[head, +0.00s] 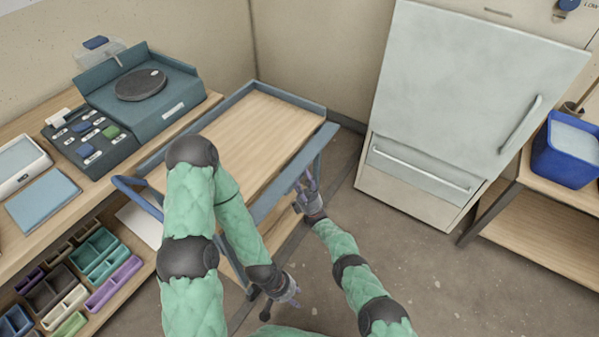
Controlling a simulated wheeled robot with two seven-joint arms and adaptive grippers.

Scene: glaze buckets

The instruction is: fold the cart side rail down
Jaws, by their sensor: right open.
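The cart (245,140) stands in the middle of the head view, with a wooden top and a blue-grey frame. Its right side rail (311,150) is a blue-grey band running along the right edge of the top. I cannot tell for sure how far it stands up. My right gripper (304,184) is open just outside this rail, by its middle; I cannot tell whether it touches. My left gripper (290,293) is low, in front of the cart's near right corner, apart from the rail. Its fingers are small. My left arm hides the cart's near part.
A blue push handle (135,190) sticks out at the cart's near left. A workbench with a turntable (140,85) runs along the left, with trays (95,255) below. A pale cabinet (470,95) stands at the back right, and a blue bucket (565,160) at the right. Floor right of the cart is clear.

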